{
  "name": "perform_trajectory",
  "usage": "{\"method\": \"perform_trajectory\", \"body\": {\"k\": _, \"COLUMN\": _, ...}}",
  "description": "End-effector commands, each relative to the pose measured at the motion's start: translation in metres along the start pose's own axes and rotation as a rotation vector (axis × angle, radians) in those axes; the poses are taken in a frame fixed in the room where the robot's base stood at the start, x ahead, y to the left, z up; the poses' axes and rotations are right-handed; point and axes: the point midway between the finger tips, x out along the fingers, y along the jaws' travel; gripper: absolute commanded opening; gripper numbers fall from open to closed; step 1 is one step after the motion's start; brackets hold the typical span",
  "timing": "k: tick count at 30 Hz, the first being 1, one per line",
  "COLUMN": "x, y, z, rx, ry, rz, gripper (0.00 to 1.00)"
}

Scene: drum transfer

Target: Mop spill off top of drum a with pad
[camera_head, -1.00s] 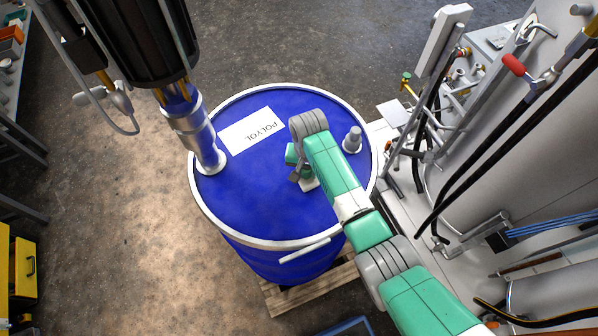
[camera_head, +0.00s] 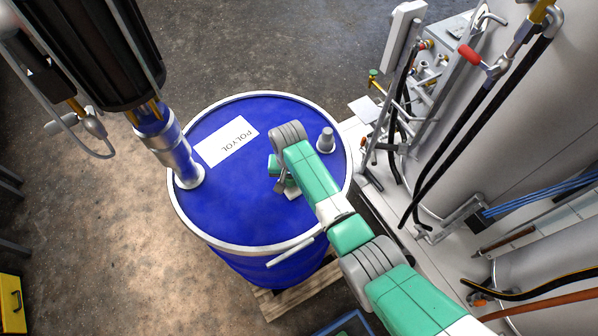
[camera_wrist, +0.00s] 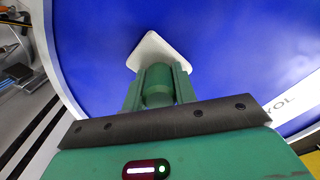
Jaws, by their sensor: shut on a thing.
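Drum a (camera_head: 225,215) is a large upright blue drum with a pale metal rim and a white POLYOL label (camera_head: 227,141) on its top. My gripper (camera_wrist: 158,82) is shut on the green handle of a white pad (camera_wrist: 157,47). The pad is over the drum top, right of its middle in the head view, where a small part of it (camera_head: 293,195) shows beside my wrist. Whether it touches the lid I cannot tell. I cannot make out a distinct spill; the lid looks faintly mottled, and my arm hides part of it.
A metal pump tube (camera_head: 172,152) enters the drum top at the left, under a black pump body (camera_head: 95,50). A silvery bung fitting (camera_head: 325,141) stands up at the right. The drum is on a wooden pallet (camera_head: 300,291). Pipes and a large tank (camera_head: 500,130) crowd the right.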

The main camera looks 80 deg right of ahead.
Motion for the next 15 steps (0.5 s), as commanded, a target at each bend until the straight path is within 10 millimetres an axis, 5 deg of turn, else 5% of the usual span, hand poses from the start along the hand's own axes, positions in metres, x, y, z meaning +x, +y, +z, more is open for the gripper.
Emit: {"method": "perform_trajectory", "body": {"k": 15, "x": 0.0, "y": -0.049, "z": 0.033, "rx": 0.006, "ry": -0.003, "rz": 0.001, "gripper": 0.01}}
